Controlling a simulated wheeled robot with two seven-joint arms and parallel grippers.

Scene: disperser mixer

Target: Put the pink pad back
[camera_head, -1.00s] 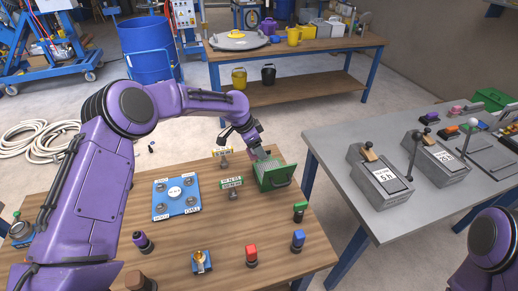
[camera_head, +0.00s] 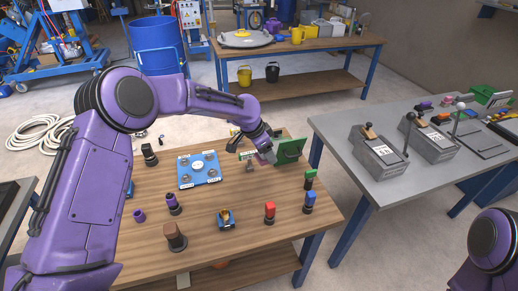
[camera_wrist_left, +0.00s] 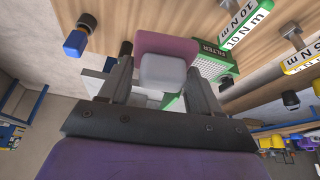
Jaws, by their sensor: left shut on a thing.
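My left gripper (camera_wrist_left: 160,85) is shut on a pink pad (camera_wrist_left: 168,45) with a light grey block-like part between the fingers. In the head view the left gripper (camera_head: 266,155) is low over the far right part of the wooden table, just left of a green filter unit (camera_head: 290,151). The pad is small and mostly hidden there. In the left wrist view the filter (camera_wrist_left: 213,55), labelled FILTER, is right of the pad; I cannot tell whether they touch. My right gripper is out of view.
The wooden table (camera_head: 240,240) holds a blue plate (camera_head: 200,169), a red button (camera_head: 269,212), a blue-and-green button piece (camera_head: 309,197) and a brown knob (camera_head: 174,236). A grey table (camera_head: 365,175) with lever boxes stands right, across a gap.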

